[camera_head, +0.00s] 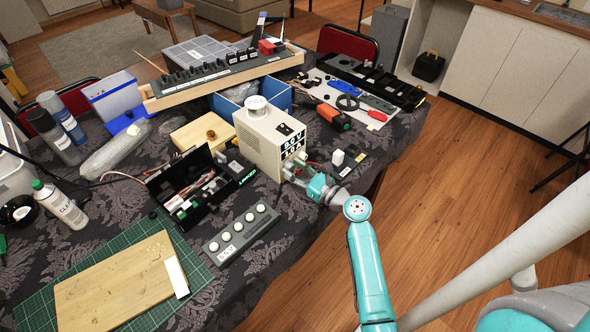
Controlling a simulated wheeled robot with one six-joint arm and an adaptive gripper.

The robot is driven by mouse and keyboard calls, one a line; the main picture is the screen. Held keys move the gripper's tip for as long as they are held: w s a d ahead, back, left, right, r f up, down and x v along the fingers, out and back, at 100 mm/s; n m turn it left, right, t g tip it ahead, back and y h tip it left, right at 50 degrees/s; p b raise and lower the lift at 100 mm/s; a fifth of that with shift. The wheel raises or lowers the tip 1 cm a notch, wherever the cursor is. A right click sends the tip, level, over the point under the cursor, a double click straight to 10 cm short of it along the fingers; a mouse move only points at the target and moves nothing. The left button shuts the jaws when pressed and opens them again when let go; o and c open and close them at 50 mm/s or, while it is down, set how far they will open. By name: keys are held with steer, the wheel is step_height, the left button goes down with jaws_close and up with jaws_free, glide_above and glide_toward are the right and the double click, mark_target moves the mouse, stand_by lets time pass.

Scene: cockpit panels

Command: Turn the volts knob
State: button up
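The cream power supply box (262,143) stands on the table near its right side. Its front face carries a lit display (292,145) with a volts line above an amps line; the digits are too small to read surely. My gripper (295,174) is at the lower part of that front face, reaching in from the right. The volts knob cannot be made out; the front below the display is small and partly covered by my gripper. Whether the fingers touch a knob, or are open or shut, cannot be told.
A white dial-topped object (256,104) sits on the box. A black open case (195,188) and a grey strip with several white knobs (240,235) lie to the left. A small black block with a white switch (338,158) is close behind my gripper.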

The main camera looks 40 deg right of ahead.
jaws_close()
steer(key=n, duration=0.6)
steer(key=shift+a+n, duration=0.1)
steer(key=shift+n, duration=0.2)
steer(key=n, duration=0.3)
steer(key=shift+n+h, duration=0.3)
steer(key=shift+n, duration=1.6)
steer(key=shift+f, duration=0.1)
